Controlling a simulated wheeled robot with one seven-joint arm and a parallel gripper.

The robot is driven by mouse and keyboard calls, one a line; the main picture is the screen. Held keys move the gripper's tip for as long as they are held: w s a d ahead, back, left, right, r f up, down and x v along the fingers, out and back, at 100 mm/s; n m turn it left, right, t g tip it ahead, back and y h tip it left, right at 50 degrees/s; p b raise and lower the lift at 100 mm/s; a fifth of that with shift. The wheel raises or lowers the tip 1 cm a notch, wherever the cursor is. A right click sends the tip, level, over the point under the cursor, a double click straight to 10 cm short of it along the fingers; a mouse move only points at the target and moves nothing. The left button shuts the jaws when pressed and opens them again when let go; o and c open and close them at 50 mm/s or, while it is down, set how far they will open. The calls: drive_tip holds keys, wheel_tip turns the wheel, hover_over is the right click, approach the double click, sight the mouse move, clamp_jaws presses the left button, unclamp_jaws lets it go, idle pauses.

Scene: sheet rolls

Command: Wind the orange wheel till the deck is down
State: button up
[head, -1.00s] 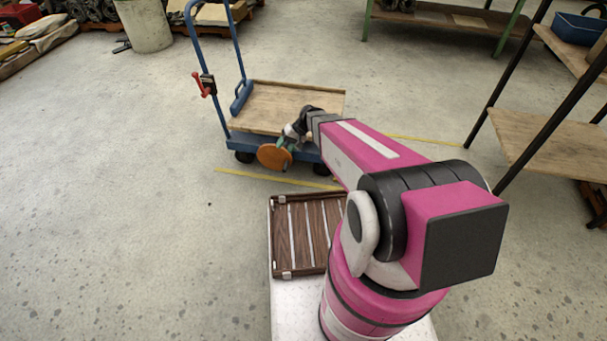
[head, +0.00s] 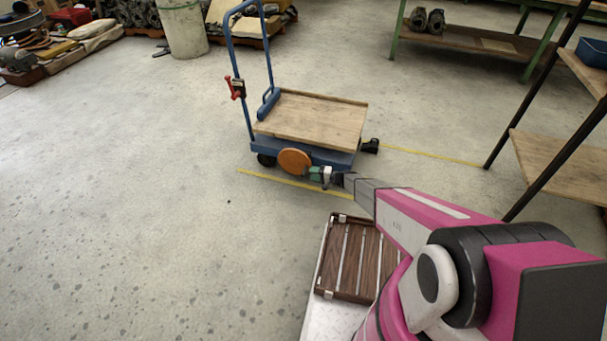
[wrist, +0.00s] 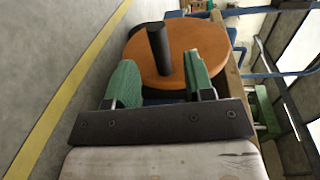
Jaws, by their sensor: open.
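The orange wheel (head: 294,161) is a flat disc on the near side of the blue cart (head: 330,154). In the wrist view the orange wheel (wrist: 198,42) shows a dark peg-like handle (wrist: 159,48) standing out from its face. My gripper (head: 312,174) is just right of the wheel in the head view. In the wrist view my gripper's green fingers (wrist: 160,84) are spread, with the handle showing between them; I cannot tell whether they touch it. The cart's wooden deck (head: 312,118) looks roughly level and bare, low over the blue frame.
A yellow floor line (head: 290,184) runs in front of the cart. A slatted brown tray (head: 345,262) is on my base. A black-post shelf (head: 560,165) stands at the right and a green-legged bench (head: 470,40) behind. The floor at left is clear.

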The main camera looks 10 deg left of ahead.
approach(293, 166)
drive_tip(key=s+a, duration=0.4)
drive_tip(key=shift+s+a, duration=0.1)
drive_tip(key=shift+s, duration=0.1)
drive_tip(key=shift+r, duration=0.1)
clamp_jaws()
